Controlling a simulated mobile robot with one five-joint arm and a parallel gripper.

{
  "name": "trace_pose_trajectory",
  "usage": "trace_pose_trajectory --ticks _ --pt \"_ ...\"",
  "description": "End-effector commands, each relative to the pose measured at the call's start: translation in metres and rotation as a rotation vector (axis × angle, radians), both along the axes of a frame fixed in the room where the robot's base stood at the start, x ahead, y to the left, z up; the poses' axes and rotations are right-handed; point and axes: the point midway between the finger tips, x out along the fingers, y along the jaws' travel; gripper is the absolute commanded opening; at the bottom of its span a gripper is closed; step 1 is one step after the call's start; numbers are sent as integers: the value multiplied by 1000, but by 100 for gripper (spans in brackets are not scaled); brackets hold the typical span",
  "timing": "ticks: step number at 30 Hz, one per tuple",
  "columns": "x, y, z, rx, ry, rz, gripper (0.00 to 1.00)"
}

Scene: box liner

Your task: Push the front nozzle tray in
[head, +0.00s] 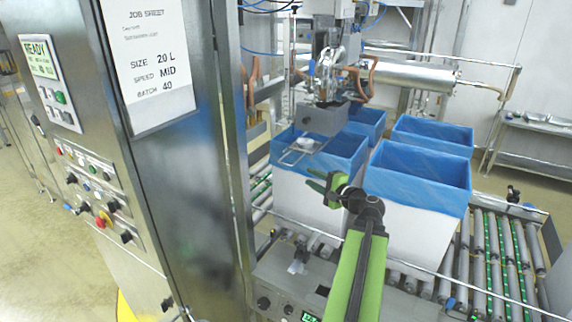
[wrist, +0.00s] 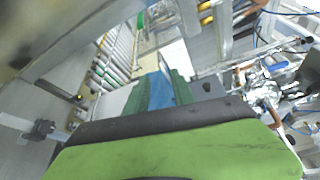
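The front nozzle tray (head: 297,152) looks like a thin metal frame below the filling head (head: 325,118). It sticks out over the near blue-lined box (head: 345,150). My gripper (head: 314,180) has green fingers and is in front of that box, lower than the tray and a little to its right in the head view. The gripper seems apart from the tray. In the wrist view the two green fingers (wrist: 160,92) stand apart with blue showing between them, and nothing is clearly held. I cannot clearly make out the tray there.
A second blue-lined box (head: 420,180) stands to the right on the roller conveyor (head: 500,245). A steel cabinet (head: 180,180) with a job sheet (head: 150,65) fills the left. A guard rail (head: 420,272) runs along the conveyor's near side. A low control panel (head: 290,285) is below.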

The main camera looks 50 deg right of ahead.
Motion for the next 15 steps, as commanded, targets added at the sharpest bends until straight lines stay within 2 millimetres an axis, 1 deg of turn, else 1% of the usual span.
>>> trace_pose_trajectory --ticks 1,6,12,15 --pt "14 -2 -3 -1 0 4 30" --pt "58 -9 -7 0 1 4 30" --pt "106 -16 -12 0 2 4 30" --pt "126 -18 -13 -1 2 4 30"
